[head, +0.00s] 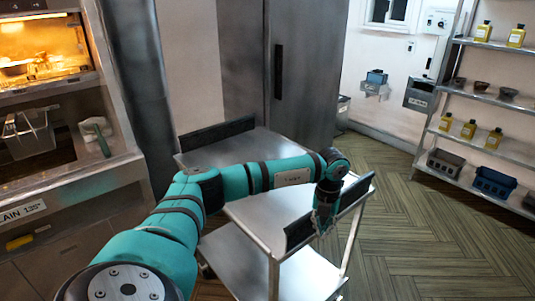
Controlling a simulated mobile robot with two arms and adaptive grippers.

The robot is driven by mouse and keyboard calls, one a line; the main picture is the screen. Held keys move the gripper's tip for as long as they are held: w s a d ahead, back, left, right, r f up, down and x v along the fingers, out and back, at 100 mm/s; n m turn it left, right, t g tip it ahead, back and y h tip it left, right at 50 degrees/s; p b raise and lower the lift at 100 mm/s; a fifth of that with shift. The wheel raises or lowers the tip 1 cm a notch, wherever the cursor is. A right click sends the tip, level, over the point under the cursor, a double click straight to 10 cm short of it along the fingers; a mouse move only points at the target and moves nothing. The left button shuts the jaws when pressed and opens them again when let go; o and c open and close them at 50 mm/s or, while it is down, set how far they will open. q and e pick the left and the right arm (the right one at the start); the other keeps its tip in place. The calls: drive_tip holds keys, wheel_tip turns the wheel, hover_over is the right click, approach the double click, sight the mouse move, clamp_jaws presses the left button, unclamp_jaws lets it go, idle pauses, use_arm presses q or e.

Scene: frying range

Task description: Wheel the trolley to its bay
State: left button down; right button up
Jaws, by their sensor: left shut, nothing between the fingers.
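The trolley (257,208) is a steel two-shelf cart in the middle of the head view, with a dark panel at each end of its top. My left arm reaches across its top from the lower left. My left gripper (323,222) points down at the trolley's near right end, by the dark end panel and rail. It looks shut with nothing in it; I cannot tell whether it touches the rail. My right gripper is not in view. I cannot make out a marked bay.
A fryer station (40,140) stands on the left. A tall steel cabinet (300,70) is behind the trolley. Shelving (485,90) with bottles, bowls and bins lines the right. Wood-pattern floor (415,240) is clear between trolley and shelving.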

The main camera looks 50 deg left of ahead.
use_arm(q)
drive_tip(key=a+b, duration=0.3)
drive_tip(key=a, duration=1.3)
drive_tip(key=shift+a+f, duration=0.15)
drive_tip(key=shift+a, duration=0.25)
drive_tip(key=shift+d, duration=0.1)
drive_tip(key=shift+s, duration=0.1)
